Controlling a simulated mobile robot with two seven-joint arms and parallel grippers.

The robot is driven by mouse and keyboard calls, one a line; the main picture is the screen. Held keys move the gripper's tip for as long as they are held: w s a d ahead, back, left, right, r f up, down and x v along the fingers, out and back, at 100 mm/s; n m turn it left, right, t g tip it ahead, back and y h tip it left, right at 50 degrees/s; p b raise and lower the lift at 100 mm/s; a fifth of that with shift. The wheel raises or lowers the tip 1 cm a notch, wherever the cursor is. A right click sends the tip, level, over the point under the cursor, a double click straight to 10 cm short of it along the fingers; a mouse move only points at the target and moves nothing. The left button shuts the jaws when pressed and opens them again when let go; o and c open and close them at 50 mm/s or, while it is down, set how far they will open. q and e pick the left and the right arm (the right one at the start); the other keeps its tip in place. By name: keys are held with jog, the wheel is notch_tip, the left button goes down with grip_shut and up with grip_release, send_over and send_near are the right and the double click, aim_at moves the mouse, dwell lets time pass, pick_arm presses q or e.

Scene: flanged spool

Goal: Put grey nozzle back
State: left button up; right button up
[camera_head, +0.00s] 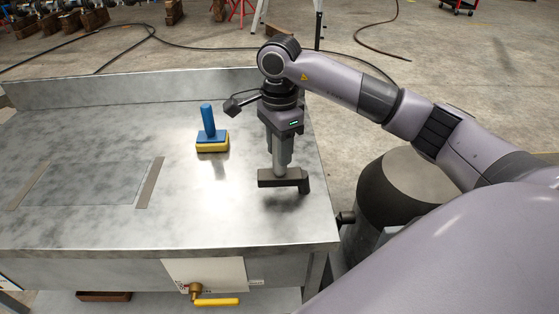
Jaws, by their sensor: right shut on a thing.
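My right gripper (282,140) points down over the right part of the metal table. It is shut on the grey nozzle (280,179), whose dark, bar-like lower part shows below the fingers with a short piece turned down at its right end. A dark shadow lies on the table just below it, and it appears to be a little above the surface. The gripper hides part of the nozzle's upper end. My left gripper is not in view.
A blue-handled tool (208,132) with a yellow base stands upright on the metal table (100,225), left of the gripper. A flat panel with two dark strips is at the left. A raised back edge (150,88) bounds the table. A yellow-handled valve (214,300) is on the front.

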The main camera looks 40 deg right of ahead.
jog(key=shift+f, duration=1.95)
jog(key=shift+f, duration=0.1)
jog(key=o, duration=1)
notch_tip(320, 180, up, 12)
jog(key=shift+r, duration=0.1)
